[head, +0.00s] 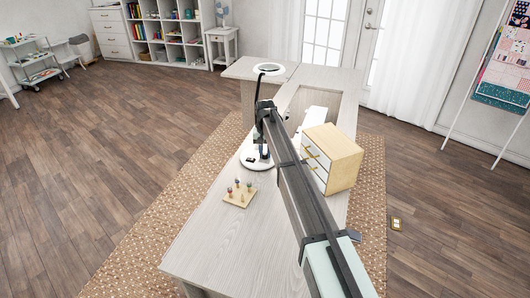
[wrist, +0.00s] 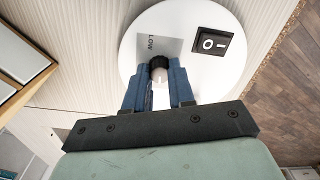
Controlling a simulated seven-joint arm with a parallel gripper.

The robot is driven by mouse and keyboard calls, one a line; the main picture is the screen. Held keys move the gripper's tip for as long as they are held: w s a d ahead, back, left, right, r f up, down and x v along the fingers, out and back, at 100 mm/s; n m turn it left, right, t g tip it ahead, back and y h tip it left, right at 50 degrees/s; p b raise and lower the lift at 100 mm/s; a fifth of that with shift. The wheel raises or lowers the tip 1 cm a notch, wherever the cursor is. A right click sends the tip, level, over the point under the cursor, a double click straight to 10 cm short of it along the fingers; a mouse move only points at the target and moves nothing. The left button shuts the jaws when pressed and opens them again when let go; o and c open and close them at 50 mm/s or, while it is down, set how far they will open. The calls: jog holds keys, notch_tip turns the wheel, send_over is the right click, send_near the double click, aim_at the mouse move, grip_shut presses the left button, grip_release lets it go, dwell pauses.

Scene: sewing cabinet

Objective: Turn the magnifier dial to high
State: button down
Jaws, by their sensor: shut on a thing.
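The magnifier lamp has a round white base, seen in the wrist view (wrist: 205,80) and in the head view (head: 252,163), with its ring-shaped head (head: 268,69) raised at the far end. The black dial (wrist: 158,62) stands on the base, with a pale part on its near side. A grey plate (wrist: 172,44) by the dial reads LOW; no other marking shows. My gripper (wrist: 158,86) has its two blue fingers shut on the dial, one on each side. In the head view my arm hides the dial and most of my gripper.
A black rocker switch (wrist: 212,44) sits on the base to the right of the dial. A wooden drawer box (head: 342,162) stands on the cabinet top right of my arm. A small peg board with spools (head: 240,199) lies in front of the lamp. The near tabletop (head: 215,235) is clear.

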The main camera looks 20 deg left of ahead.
aim_at(265, 154)
jog(key=shift+m, duration=1.5)
jog(key=shift+w, duration=0.1)
jog(key=c, duration=1)
grip_release()
jog(key=shift+o, duration=0.2)
notch_tip(265, 154, up, 14)
jog(key=shift+f, duration=0.1)
